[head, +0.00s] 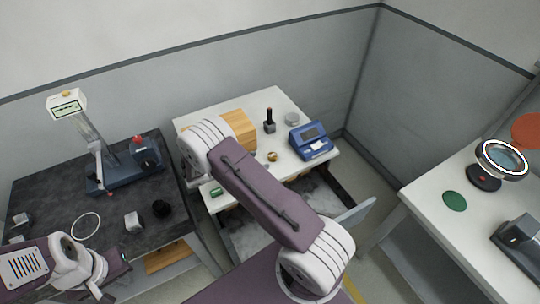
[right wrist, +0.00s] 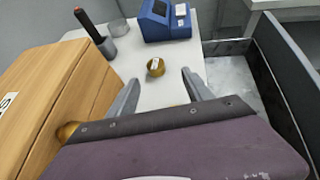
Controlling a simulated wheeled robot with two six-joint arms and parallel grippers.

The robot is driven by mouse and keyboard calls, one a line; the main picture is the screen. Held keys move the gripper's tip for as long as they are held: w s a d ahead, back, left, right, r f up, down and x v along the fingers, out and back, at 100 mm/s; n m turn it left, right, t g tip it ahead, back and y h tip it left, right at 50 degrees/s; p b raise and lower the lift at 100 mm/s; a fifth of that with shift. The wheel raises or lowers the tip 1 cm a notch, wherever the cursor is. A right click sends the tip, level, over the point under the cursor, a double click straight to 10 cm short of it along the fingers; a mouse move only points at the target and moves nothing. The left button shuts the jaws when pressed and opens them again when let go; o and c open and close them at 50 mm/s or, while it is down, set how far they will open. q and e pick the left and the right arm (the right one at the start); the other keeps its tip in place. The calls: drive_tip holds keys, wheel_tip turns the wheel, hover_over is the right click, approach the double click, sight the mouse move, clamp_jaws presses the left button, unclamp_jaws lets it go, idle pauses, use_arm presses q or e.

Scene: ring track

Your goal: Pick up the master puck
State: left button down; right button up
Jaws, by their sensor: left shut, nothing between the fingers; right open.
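A small round brass piece with a white label, which looks like the master puck (right wrist: 155,66), sits on the white table. It also shows in the head view (head: 272,156), just right of my right forearm. My right gripper (right wrist: 162,78) is open and empty. Its two fingers point toward the brass piece, which lies just beyond the fingertips and between their lines, apart from both. In the head view the right arm mostly hides this gripper.
A wooden box (right wrist: 50,85) stands close left of the right gripper. Behind the brass piece are a red-topped black tool (head: 269,122), a grey cylinder (head: 292,119) and a blue device (head: 311,141). A green piece (head: 216,191) lies near the front edge.

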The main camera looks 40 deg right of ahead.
sight(271, 156)
drive_tip(key=shift+w+d+f+p, duration=0.35)
drive_tip(key=shift+w+d+f, duration=0.3)
drive_tip(key=shift+w+d, duration=0.15)
drive_tip(key=shift+s+d+f, duration=0.1)
drive_tip(key=shift+s+d, duration=0.05)
drive_tip(key=shift+d, duration=0.15)
drive_tip(key=d, duration=0.1)
drive_tip(key=d+p, duration=0.1)
drive_tip(key=shift+s+d+f, duration=0.2)
drive_tip(key=shift+s+d, duration=0.1)
drive_tip(key=shift+s, duration=0.05)
drive_tip(key=x, duration=0.2)
drive_tip(key=shift+w+d+f, duration=0.15)
drive_tip(key=shift+w+f, duration=0.1)
drive_tip(key=shift+w, duration=0.05)
drive_tip(key=shift+w+d+f, duration=0.15)
drive_tip(key=shift+w+f, duration=0.05)
use_arm(q)
drive_tip(key=shift+w+a+r, duration=0.15)
drive_tip(key=shift+w+r, duration=0.05)
drive_tip(key=shift+r, duration=0.35)
drive_tip(key=shift+w+a+r, duration=0.1)
drive_tip(key=shift+w+r, duration=0.1)
drive_tip(key=shift+r, duration=0.3)
use_arm(e)
drive_tip(key=shift+s, duration=0.1)
drive_tip(key=shift+s+r, duration=0.1)
drive_tip(key=c, duration=1)
clamp_jaws()
